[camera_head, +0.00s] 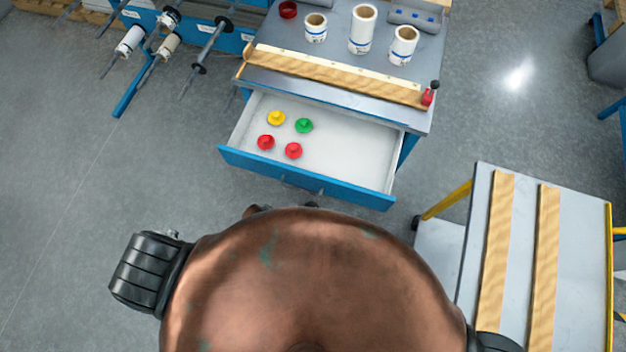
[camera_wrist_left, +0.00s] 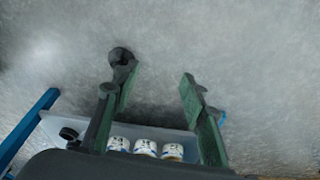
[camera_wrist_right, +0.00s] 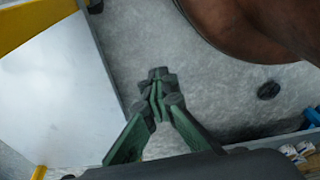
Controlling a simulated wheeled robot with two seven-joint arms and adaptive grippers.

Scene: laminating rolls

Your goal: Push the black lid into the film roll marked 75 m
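No black lid can be made out in the head view. Three white film rolls stand on the grey bench top: a short one (camera_head: 316,28), a tall one (camera_head: 362,30) and one at right (camera_head: 403,45). Their markings are too small to read, so I cannot tell which is 75 m. My left gripper (camera_wrist_left: 155,75) is open and empty, with grey floor behind its fingers. Three white rolls (camera_wrist_left: 145,147) show low in the left wrist view. My right gripper (camera_wrist_right: 160,76) is shut and empty, above the floor. Both grippers are hidden in the head view.
An open drawer (camera_head: 345,155) holds yellow (camera_head: 276,118), green (camera_head: 304,125) and two red lids (camera_head: 266,142). A wooden bar (camera_head: 335,76) crosses the bench front. A side table (camera_head: 522,260) with two wooden strips stands right; a roll rack (camera_head: 165,32) stands back left.

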